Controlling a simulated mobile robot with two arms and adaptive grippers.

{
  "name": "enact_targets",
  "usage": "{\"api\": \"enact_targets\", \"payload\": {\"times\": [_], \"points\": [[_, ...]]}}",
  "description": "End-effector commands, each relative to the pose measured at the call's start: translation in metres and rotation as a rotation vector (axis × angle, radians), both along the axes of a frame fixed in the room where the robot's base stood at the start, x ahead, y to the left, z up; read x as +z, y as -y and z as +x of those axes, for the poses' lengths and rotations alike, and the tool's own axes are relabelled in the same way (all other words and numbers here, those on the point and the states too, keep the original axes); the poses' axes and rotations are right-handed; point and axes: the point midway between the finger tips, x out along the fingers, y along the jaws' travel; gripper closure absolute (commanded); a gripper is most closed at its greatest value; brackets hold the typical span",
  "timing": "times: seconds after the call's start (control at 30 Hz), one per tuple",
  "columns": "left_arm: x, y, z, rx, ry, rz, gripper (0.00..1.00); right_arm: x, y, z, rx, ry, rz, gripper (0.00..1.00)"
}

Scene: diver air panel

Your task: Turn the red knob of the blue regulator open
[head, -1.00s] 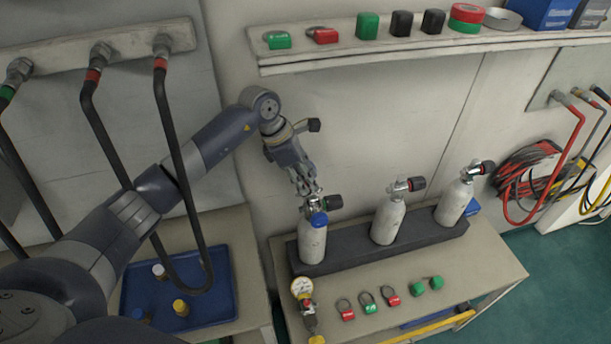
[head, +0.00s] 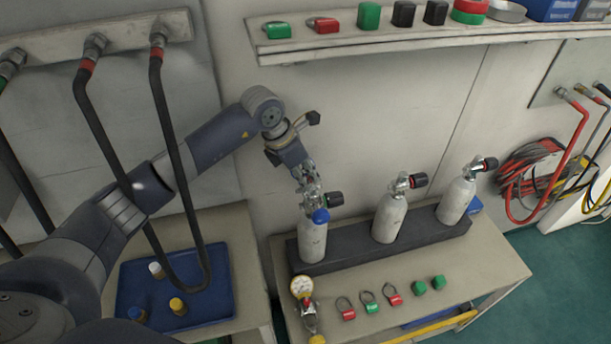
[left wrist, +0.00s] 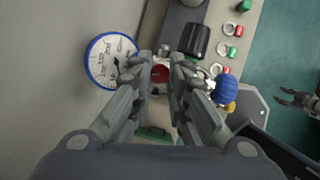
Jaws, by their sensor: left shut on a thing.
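The blue regulator, with a blue-rimmed gauge (left wrist: 112,60) and a blue cap (left wrist: 228,90), sits on the leftmost white cylinder (head: 312,240). Its blue cap also shows in the head view (head: 320,215). The red knob (left wrist: 156,73) shows between the fingertips of my left gripper (left wrist: 161,76) in the left wrist view. My left gripper (head: 309,190) is shut on it from above; the fingers hide its sides. A black knob (left wrist: 196,40) sticks out beside it. My right gripper (left wrist: 292,100) shows small at the right edge of the left wrist view, seemingly open and empty, away from the cylinders.
Two more cylinders (head: 388,218) (head: 455,202) stand to the right in a dark rack (head: 350,254). Several tags and green caps and a loose gauge (head: 301,288) lie on the bench in front. A blue tray (head: 216,300) is at left, with hoses hanging above.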

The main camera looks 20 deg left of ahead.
Motion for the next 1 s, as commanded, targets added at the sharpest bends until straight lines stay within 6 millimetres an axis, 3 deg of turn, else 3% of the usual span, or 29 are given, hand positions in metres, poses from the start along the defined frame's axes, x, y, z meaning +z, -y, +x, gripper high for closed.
{"api": "enact_targets", "payload": {"times": [0.4, 0.87, 0.9, 1.0], "points": [[0.0014, 0.0017, 0.0001, 0.173, 0.004, -0.002, 1.0, -0.0112, 0.0021, 0.0003, 0.001, 0.0, -0.002, 0.6], [0.002, 0.0016, 0.0, 0.189, 0.004, -0.002, 1.0, -0.0115, 0.0018, 0.0004, 0.001, 0.0, -0.002, 0.6], [0.002, 0.0016, 0.0, 0.189, 0.004, -0.002, 0.8, -0.0115, 0.0018, 0.0004, 0.001, 0.0, -0.002, 0.6], [0.0018, 0.0015, -0.0001, 0.189, 0.004, -0.002, 0.63, -0.0115, 0.0018, 0.0005, 0.001, 0.0, -0.002, 0.6]]}}
